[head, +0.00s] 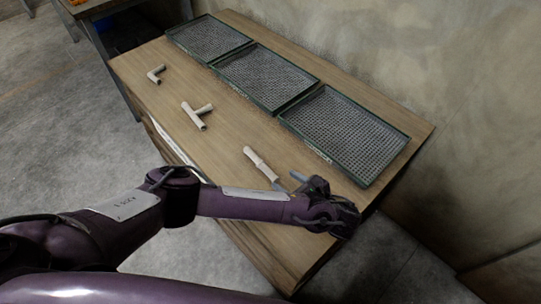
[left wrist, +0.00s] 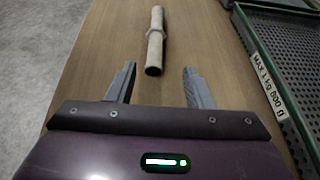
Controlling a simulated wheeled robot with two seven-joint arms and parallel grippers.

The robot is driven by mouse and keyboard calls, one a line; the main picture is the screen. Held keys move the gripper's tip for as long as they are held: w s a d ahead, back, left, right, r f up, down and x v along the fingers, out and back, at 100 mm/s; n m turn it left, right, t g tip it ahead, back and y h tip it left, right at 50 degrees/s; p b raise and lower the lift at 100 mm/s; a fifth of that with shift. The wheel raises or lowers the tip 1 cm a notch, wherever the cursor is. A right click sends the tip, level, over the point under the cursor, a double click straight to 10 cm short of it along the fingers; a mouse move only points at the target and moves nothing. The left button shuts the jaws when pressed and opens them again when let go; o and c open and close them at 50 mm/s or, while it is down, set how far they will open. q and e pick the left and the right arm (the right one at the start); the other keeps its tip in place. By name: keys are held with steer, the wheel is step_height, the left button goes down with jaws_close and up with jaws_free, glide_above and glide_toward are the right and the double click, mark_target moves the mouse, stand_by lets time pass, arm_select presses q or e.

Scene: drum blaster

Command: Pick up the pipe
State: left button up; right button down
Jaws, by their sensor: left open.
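A straight pale pipe (head: 261,163) with a thicker collar lies on the wooden table, just beyond my left gripper (head: 287,182). In the left wrist view the pipe (left wrist: 155,40) lies lengthwise ahead of my left gripper (left wrist: 159,85). Its near end is between the lines of the two fingertips or slightly beyond them. The fingers are apart with nothing held. A T-shaped pipe piece (head: 196,115) and a small elbow piece (head: 156,74) lie farther back left on the table. My right gripper is not in view.
Three green-rimmed mesh trays stand along the wall side: the near tray (head: 392,158), the middle tray (head: 303,98) and the far tray (head: 208,62). The wooden table (head: 225,155) has bare room between the pieces. A wall rises behind the trays.

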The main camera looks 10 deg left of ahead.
mark_target(271, 173)
arm_select(q)
steer(key=shift+b+x, duration=0.3)
steer(key=shift+x, duration=0.65)
steer(key=shift+w+a+f+p, duration=0.1)
steer(key=shift+w+a+p, duration=0.1)
steer(key=shift+a, duration=0.3)
steer(key=shift+w+a+f+p, duration=0.1)
steer(key=shift+w+a+p, duration=0.05)
steer(key=shift+a, duration=0.3)
steer(key=x, duration=0.3)
steer(key=shift+a+p, duration=0.2)
steer(key=shift+p, duration=0.15)
steer(key=shift+w+a+f, duration=0.1)
steer(key=shift+w+f, duration=0.05)
jaws_close()
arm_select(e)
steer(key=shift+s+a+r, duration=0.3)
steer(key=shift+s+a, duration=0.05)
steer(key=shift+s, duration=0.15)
